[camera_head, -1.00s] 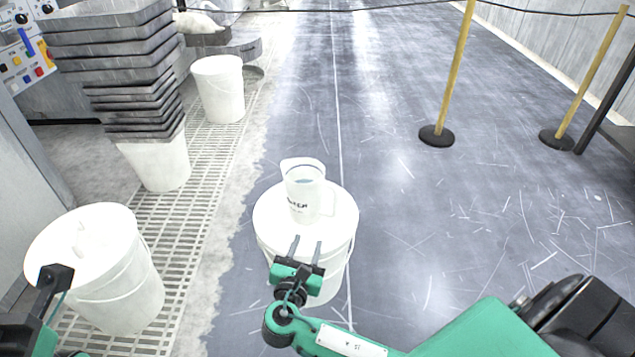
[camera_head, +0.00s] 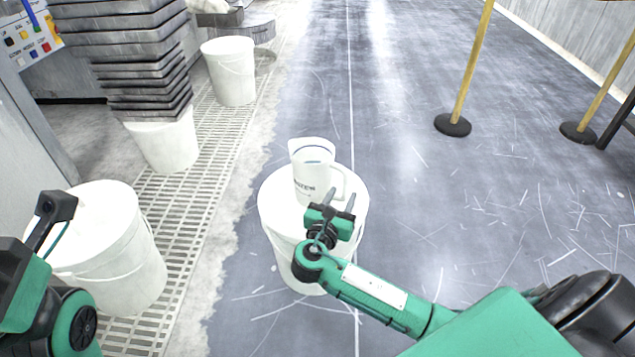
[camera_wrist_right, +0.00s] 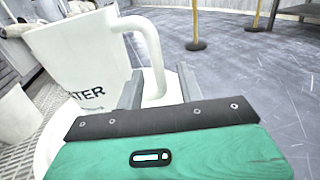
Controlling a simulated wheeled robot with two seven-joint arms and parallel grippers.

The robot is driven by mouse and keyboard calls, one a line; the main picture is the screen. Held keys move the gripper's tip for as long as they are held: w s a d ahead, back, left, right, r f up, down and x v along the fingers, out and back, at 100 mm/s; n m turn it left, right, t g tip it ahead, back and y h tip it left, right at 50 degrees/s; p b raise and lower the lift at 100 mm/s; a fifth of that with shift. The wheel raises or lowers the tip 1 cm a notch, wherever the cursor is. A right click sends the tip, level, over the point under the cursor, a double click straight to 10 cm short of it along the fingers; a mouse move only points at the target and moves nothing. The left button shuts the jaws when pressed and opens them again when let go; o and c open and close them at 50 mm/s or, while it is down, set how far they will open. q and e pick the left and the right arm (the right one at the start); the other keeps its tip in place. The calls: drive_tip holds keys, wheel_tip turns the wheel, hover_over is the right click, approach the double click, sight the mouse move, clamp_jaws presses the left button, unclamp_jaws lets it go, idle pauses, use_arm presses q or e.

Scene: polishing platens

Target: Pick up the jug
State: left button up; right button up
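The white jug (camera_head: 313,172) with dark lettering stands upright on the lid of a white bucket (camera_head: 282,212). Its handle (camera_head: 338,184) is on the right side. My right gripper (camera_head: 338,198) is open at the handle. In the right wrist view, the jug (camera_wrist_right: 80,58) is at the left and its handle (camera_wrist_right: 151,48) comes down between the two apart fingers (camera_wrist_right: 158,90). I cannot tell whether either finger touches it. My left arm is at the lower left of the head view; its fingers do not show clearly.
A lidded white bucket (camera_head: 120,255) stands at the left near my left arm. Another white bucket (camera_head: 232,75) and a stack of grey trays (camera_head: 125,60) are farther back. Yellow barrier posts (camera_head: 470,65) stand at the right. The floor right of the jug's bucket is clear.

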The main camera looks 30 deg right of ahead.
sight(344, 191)
drive_tip(key=shift+w+d+f+b, duration=0.2)
drive_tip(key=shift+w+d+b, duration=0.35)
drive_tip(key=shift+w+d+f+b, duration=0.2)
drive_tip(key=shift+w+d+b, duration=0.3)
drive_tip(key=shift+w+d, duration=0.05)
drive_tip(key=shift+w+d+r, duration=0.15)
drive_tip(key=shift+w+d, duration=0.15)
drive_tip(key=shift+d, duration=0.05)
drive_tip(key=shift+c, duration=0.5)
clamp_jaws()
drive_tip(key=shift+r, duration=0.1)
